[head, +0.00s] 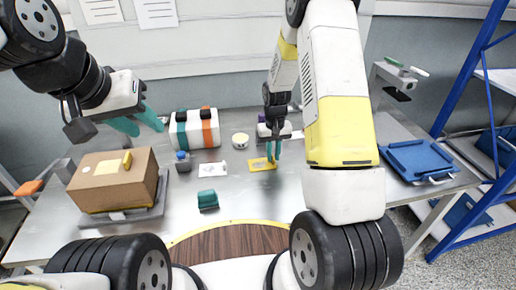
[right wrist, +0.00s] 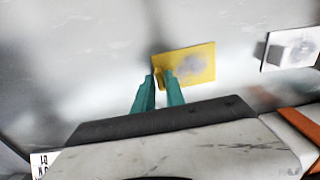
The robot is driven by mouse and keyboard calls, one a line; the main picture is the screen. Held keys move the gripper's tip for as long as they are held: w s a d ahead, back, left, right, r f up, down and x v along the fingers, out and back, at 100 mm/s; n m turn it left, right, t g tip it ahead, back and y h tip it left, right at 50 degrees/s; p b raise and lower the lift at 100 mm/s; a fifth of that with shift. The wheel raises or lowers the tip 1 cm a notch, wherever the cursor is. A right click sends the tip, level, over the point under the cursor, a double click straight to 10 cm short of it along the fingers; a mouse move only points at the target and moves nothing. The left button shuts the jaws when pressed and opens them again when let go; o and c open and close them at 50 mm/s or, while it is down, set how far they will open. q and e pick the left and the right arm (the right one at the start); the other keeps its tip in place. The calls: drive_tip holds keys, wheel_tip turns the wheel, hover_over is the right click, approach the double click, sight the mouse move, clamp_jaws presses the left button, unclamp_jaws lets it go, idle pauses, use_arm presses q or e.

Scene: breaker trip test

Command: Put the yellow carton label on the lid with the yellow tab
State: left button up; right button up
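The yellow carton label (head: 258,164) lies flat on the metal table, with a grey smudge-like print. In the right wrist view the label (right wrist: 195,65) has a small raised yellow tab at its near left edge. My right gripper (head: 273,153) is down at the label; its teal fingertips (right wrist: 160,78) stand close together on either side of that tab and appear shut on it. A brown carton (head: 135,190) stands at the left; its lid (head: 82,172) bears a pale yellowish patch and an upright yellow tab (head: 127,159). My left gripper (head: 138,122) is open and empty above and behind the carton.
The carton rests on a grey scale-like platform (head: 95,219). Between it and the label are a blue-capped bottle (head: 183,162), a white card (head: 212,170) and a teal block (head: 207,200). A striped case (head: 197,130) and round tub (head: 240,141) stand behind. A blue tray (head: 420,160) lies right.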

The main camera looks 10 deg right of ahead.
clamp_jaws()
drive_tip(key=shift+r, duration=0.1)
